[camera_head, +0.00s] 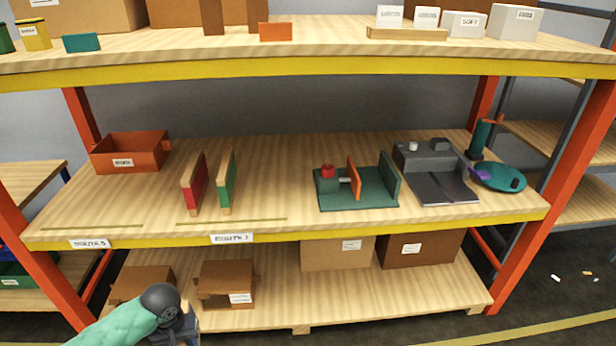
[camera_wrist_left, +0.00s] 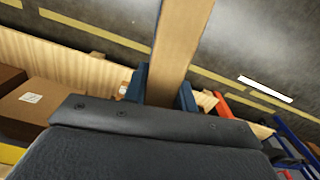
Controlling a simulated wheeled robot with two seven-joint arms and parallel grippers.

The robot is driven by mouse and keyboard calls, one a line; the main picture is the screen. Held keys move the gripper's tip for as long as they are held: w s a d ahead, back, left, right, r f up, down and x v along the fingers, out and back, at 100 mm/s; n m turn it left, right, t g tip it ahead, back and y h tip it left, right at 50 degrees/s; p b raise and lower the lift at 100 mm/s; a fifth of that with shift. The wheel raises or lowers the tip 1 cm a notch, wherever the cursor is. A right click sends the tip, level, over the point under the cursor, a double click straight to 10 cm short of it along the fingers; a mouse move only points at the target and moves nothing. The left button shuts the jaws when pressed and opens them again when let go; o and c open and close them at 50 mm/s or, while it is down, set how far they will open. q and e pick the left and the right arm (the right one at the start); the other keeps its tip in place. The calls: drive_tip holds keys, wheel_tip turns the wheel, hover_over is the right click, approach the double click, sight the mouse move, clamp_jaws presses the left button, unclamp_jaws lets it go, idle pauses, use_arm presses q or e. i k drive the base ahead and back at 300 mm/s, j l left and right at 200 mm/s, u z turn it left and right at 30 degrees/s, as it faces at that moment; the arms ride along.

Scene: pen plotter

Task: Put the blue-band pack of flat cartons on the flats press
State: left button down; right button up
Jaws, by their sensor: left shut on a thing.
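My left gripper (camera_head: 185,326) is at the bottom left of the head view, in front of the lower shelf; its fingers are mostly hidden there. In the left wrist view the left gripper (camera_wrist_left: 163,88) is shut on a long tan cardboard piece (camera_wrist_left: 180,40), seen along its narrow side. This looks like the pack of flat cartons, but I cannot make out its band. A green device (camera_head: 357,192) with an upright orange plate, a green end plate and a red knob stands on the middle shelf; it looks like the flats press. My right gripper is not in view.
A red pack (camera_head: 195,184) and a green pack (camera_head: 227,182) stand upright on the middle shelf. An orange bin (camera_head: 130,151) is at left, a grey machine (camera_head: 437,172) right of the green device. The yellow shelf edge (camera_head: 300,231) runs in front.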

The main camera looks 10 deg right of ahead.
sight(379, 184)
drive_tip(key=l+u, duration=0.1)
drive_tip(key=l, duration=0.7)
drive_tip(key=k+l+u, duration=0.1)
drive_tip(key=l, duration=0.7)
drive_tip(key=k+l+u, duration=0.1)
drive_tip(key=l, duration=0.65)
